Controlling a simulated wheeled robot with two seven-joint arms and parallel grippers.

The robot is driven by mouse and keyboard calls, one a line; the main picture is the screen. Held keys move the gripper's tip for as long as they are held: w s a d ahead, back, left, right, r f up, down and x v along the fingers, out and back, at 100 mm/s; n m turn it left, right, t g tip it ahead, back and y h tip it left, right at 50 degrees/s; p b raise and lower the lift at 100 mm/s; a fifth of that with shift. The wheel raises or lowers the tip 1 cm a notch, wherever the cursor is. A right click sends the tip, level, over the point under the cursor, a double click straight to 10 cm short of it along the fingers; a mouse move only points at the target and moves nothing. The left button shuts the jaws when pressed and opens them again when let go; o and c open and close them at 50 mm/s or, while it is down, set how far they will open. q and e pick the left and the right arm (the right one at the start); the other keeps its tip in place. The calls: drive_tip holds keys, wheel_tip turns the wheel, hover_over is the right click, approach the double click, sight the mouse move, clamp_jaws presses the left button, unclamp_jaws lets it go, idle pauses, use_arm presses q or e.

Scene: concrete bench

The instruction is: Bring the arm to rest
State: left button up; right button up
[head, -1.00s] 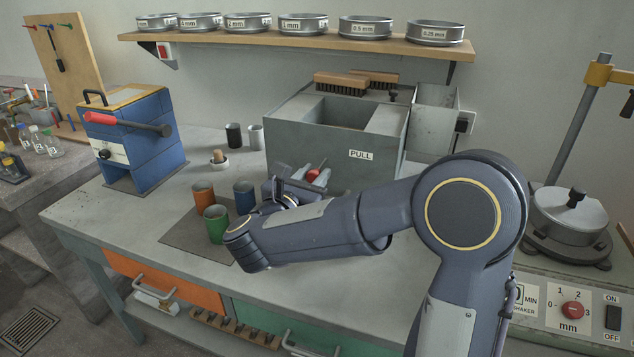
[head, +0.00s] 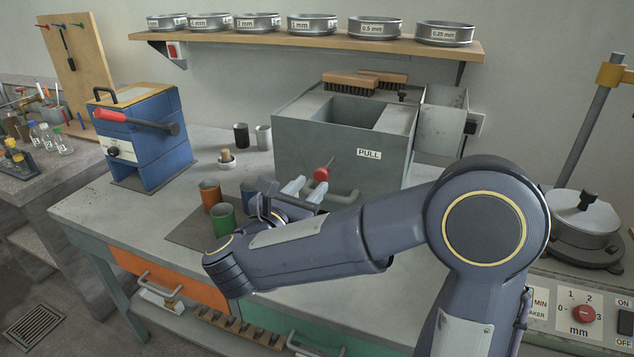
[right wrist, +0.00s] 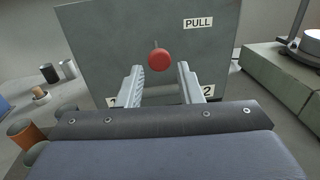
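My right arm reaches across the bench from the right in the head view. My right gripper (head: 306,188) is in front of the grey steel box (head: 290,150), a little below and left of its red knob (head: 321,174). In the right wrist view its two pale fingers (right wrist: 160,67) are spread with nothing held between them. The red knob (right wrist: 159,62) shows in the gap, apart from both fingers. My left gripper is out of view.
An orange cup (head: 210,195), a green cup (head: 223,218) and a partly hidden blue cup (head: 248,188) stand on a dark mat (head: 190,233) beside my forearm. A blue device (head: 140,145) stands at left, a shaker panel (head: 560,305) at right. The bench's front left is clear.

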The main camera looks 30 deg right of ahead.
drive_tip(key=v, duration=0.2)
drive_tip(key=shift+s+a, duration=0.15)
drive_tip(key=shift+a, duration=0.05)
idle(0.4)
drive_tip(key=w+r+n+t+y+p, duration=0.35)
drive_tip(key=r+n+t+y, duration=0.3)
drive_tip(key=n, duration=0.45)
drive_tip(key=s+a+n+y+p, duration=0.25)
drive_tip(key=n+y, duration=0.75)
drive_tip(key=n, duration=0.5)
drive_tip(key=s+f+n+g+p, duration=0.1)
drive_tip(key=s+f+n+g, duration=0.2)
drive_tip(key=s+n, duration=0.3)
drive_tip(key=s+f+n+g+y+p, duration=0.1)
drive_tip(key=s+f+n+g, duration=0.3)
drive_tip(key=s+n, duration=0.3)
drive_tip(key=s+f+n+g+y+p, duration=0.1)
drive_tip(key=s+f+n+g, duration=0.3)
drive_tip(key=s, duration=0.6)
drive_tip(key=f+n, duration=0.1)
drive_tip(key=n, duration=0.1)
drive_tip(key=shift+d+n, duration=0.2)
drive_tip(key=shift+n, duration=0.1)
